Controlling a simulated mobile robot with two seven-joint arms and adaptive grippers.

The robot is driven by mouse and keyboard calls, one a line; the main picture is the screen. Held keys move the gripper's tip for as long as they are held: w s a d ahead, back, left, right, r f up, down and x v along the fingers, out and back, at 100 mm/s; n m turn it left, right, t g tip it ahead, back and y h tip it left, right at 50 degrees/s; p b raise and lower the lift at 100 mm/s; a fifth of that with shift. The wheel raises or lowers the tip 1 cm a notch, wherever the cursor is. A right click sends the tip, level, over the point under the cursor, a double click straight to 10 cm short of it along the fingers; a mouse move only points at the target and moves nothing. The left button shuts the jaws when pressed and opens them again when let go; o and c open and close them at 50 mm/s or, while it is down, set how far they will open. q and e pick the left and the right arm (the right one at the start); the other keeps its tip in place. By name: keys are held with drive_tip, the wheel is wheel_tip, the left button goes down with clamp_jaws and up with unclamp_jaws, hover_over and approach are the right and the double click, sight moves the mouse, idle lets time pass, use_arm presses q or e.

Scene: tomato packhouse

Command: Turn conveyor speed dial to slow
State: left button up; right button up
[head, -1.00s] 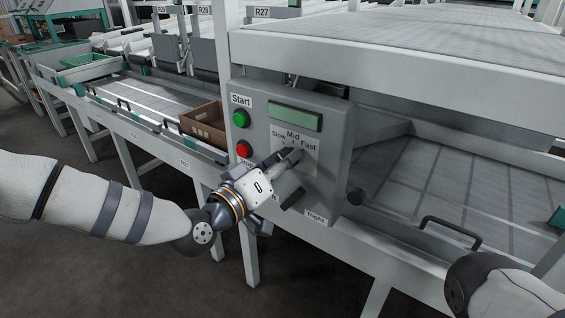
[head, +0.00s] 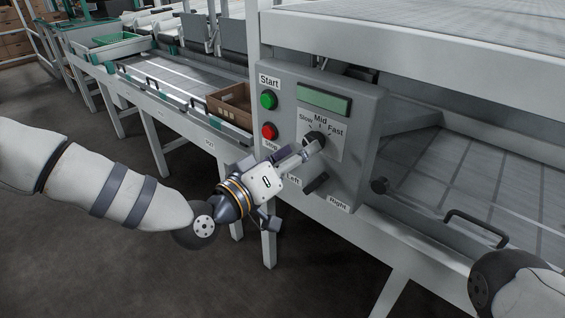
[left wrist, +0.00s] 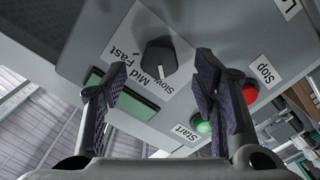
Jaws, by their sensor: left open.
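The speed dial (head: 314,138) is a black knob on the grey control box (head: 357,150), under the labels Slow, Mid and Fast. In the left wrist view the dial (left wrist: 158,54) shows a white pointer mark on its side facing the Mid and Slow labels, near Mid. My left gripper (head: 312,150) is open just in front of the dial, its fingertips overlapping the dial's lower edge in the head view. In the wrist view the left gripper (left wrist: 163,75) has a finger on each side of the dial, with clear gaps; contact is not visible. My right gripper is out of view.
A green Start button (head: 268,100) and red Stop button (head: 269,132) sit left of the dial. A Left/Right lever (head: 315,184) is below, close to my gripper.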

use_arm(q)
drive_tip(key=v, duration=0.8)
drive_tip(key=shift+s+f, duration=0.1)
drive_tip(key=shift+s, duration=0.05)
